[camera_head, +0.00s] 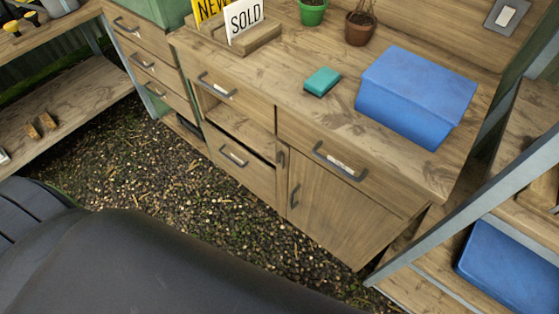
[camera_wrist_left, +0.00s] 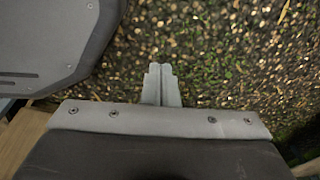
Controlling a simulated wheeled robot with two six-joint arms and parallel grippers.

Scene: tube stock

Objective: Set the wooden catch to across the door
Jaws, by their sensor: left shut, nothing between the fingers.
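The cabinet door (camera_head: 328,208) is at the lower right of the wooden counter in the head view and looks closed. Its dark handle (camera_head: 295,195) is near its left edge. A small wooden catch (camera_head: 281,158) shows on the upright strip left of the door's top corner. It looks upright, along the strip, though it is small here. My left gripper (camera_wrist_left: 161,72) shows in the left wrist view, shut and empty above the gravel floor. Neither gripper shows in the head view, and the catch and door are outside the wrist view.
A blue box (camera_head: 415,90), a teal block (camera_head: 322,81) and pots stand on the counter. A grey shelf post (camera_head: 470,190) rises at right. Gravel (camera_head: 160,190) in front is clear.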

